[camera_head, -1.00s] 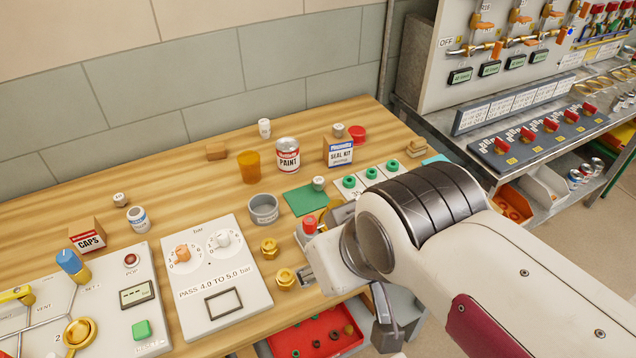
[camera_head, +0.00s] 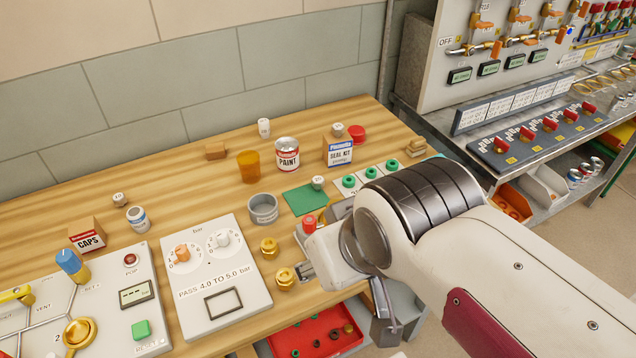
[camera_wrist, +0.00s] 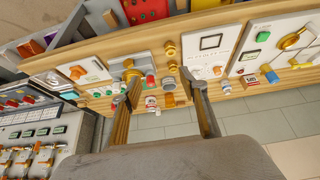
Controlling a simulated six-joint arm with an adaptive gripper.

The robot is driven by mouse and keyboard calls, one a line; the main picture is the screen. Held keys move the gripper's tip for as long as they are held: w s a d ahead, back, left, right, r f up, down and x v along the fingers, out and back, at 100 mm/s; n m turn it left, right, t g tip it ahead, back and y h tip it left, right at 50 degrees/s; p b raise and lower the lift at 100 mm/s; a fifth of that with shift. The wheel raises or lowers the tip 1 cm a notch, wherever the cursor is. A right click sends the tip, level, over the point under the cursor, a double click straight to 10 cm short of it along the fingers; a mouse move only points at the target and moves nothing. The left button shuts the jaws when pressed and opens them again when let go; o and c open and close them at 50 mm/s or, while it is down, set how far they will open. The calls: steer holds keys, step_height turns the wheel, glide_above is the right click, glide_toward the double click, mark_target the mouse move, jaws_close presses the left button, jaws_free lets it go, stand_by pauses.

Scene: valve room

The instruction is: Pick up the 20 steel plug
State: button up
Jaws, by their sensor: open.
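Several small steel plugs with labels on top stand on the wooden bench. One plug (camera_head: 318,182) is on the green mat (camera_head: 297,201), one (camera_head: 264,127) at the back, one (camera_head: 119,199) at the left, and one (camera_head: 338,130) by the seal kit box. Their numbers are too small to read surely, so I cannot tell which is the 20. In the wrist view my gripper (camera_wrist: 166,88) is open and empty, its two fingers apart and pointing toward the bench. In the head view my arm hides most of the gripper and the bench's front right part.
A paint can (camera_head: 287,156), orange cup (camera_head: 249,167), grey tin (camera_head: 264,209) and seal kit box (camera_head: 339,150) stand mid-bench. Brass fittings (camera_head: 285,279) are near the front edge, beside the gauge panel (camera_head: 213,280). A red tray (camera_head: 318,335) is below. The back left wood is clear.

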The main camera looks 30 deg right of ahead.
steer(key=w+d+r+t+h, duration=0.3)
steer(key=w+d+h, duration=0.1)
steer(key=w+d, duration=1.05)
steer(key=n+t+y, duration=0.1)
steer(key=n+t, duration=0.1)
steer(key=n, duration=0.1)
glide_above(322, 182)
steer(key=s+d, duration=0.3)
steer(key=d, duration=0.1)
step_height(322, 182, down, 3)
step_height(322, 182, down, 5)
steer(key=w+d+n+y, duration=0.1)
steer(key=w+n+y, duration=0.1)
steer(key=y, duration=0.1)
steer(key=f+y, duration=0.2)
steer(key=f, duration=0.1)
steer(key=s+f+n+y, duration=0.1)
steer(key=f+y, duration=0.1)
steer(key=f, duration=0.2)
steer(key=s+a+f+y, duration=0.1)
steer(key=f+y, duration=0.1)
steer(key=f, duration=0.1)
steer(key=shift+s+a+f+n, duration=0.1)
steer(key=shift+s+f+n, duration=0.05)
steer(key=shift+s+n, duration=0.15)
steer(key=shift+s+a+f+g+y, duration=0.3)
steer(key=shift+s+f+y, duration=0.2)
steer(key=shift+s+f, duration=0.15)
steer(key=shift+w, duration=0.1)
steer(key=shift+x, duration=1.3)
